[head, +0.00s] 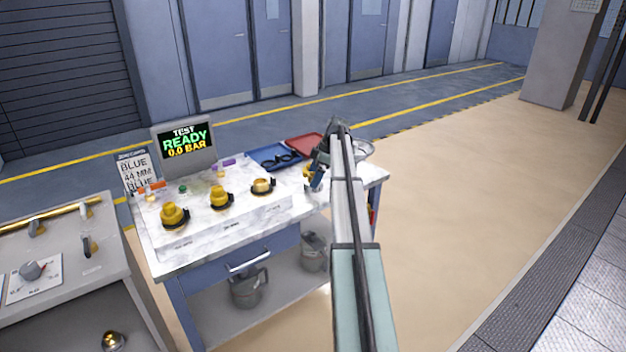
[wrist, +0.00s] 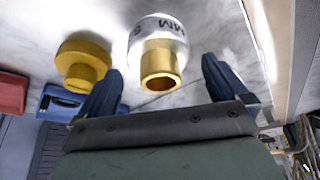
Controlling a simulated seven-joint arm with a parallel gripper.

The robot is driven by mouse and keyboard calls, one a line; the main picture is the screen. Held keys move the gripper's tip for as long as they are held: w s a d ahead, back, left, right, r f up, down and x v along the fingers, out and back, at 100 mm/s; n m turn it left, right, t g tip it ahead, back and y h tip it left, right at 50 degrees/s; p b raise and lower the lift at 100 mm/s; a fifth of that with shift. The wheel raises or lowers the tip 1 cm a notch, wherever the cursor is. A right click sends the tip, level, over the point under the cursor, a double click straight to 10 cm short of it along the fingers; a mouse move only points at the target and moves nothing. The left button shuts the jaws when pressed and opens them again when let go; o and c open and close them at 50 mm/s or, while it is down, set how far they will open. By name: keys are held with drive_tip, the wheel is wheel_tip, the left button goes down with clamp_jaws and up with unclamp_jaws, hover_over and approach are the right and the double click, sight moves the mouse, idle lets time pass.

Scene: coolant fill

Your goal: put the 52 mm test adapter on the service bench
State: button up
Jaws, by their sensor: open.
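My gripper (head: 315,182) is over the right end of the marble-topped service bench (head: 207,247). In the wrist view my gripper (wrist: 162,68) is open, its two dark blue fingers apart. A brass adapter with a white band (wrist: 159,52) shows between and beyond the fingertips. Its band reads "MM", but I cannot read the number. I cannot tell whether a finger touches it. In the head view, three brass adapters stand in a row on the bench: left (head: 173,214), middle (head: 220,197) and right (head: 263,186).
A display (head: 185,142) reads "TEST READY 0.0 BAR", beside a sign (head: 137,175) reading "BLUE 44 MM". Blue (head: 272,158) and red (head: 304,146) trays lie at the back. Grey jugs stand on the lower shelf. A grey control console (head: 60,262) is at the left. The floor right of the bench is clear.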

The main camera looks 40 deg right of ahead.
drive_tip(key=v, duration=1)
drive_tip(key=shift+a, duration=0.1)
